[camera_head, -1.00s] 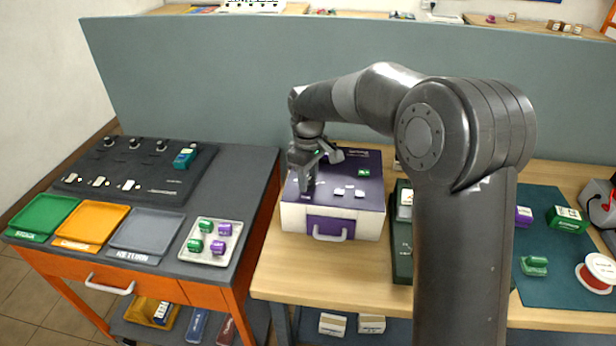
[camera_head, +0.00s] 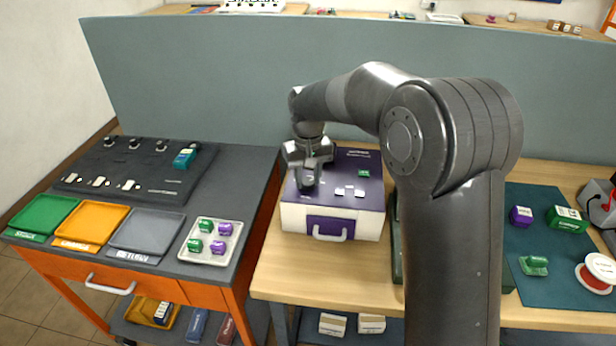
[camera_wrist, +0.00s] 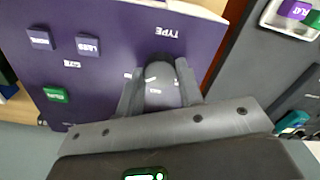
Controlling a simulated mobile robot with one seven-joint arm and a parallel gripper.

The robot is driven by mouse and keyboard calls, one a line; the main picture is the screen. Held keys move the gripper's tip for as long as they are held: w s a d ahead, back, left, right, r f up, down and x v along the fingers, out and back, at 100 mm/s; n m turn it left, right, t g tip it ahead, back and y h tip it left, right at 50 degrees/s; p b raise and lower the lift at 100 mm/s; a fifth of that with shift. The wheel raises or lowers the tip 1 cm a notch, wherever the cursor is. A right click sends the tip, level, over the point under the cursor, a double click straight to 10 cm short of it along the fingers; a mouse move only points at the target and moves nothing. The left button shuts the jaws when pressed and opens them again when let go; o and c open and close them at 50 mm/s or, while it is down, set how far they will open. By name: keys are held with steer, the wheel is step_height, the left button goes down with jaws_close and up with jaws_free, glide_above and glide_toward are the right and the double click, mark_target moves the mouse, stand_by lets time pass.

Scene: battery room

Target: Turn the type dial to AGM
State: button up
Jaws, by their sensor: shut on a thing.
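The charger is a white case (camera_head: 368,225) with a purple top panel, standing on the wooden bench. My gripper (camera_head: 308,182) reaches down onto the left part of its top. In the wrist view, my gripper (camera_wrist: 160,88) has its fingers closed around the dark grey type dial (camera_wrist: 161,70), beside the upside-down word TYPE on the purple panel (camera_wrist: 115,22). Small white marks show around and between the fingers, too small to read. Which mark the dial points to cannot be told. In the head view my gripper hides the dial.
Two pale buttons (camera_wrist: 87,45) and a green button (camera_wrist: 56,94) sit on the same panel. An orange cart (camera_head: 150,290) with trays stands at left. A grey-green partition (camera_head: 230,90) rises behind. A teal mat (camera_head: 560,260) with small boxes lies at right.

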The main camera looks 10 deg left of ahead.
mark_target(308, 181)
stand_by(0.5)
steer(key=o, duration=1)
steer(key=shift+c, duration=0.2)
steer(key=shift+r, duration=0.1)
step_height(308, 181, up, 11)
steer(key=shift+f, duration=0.2)
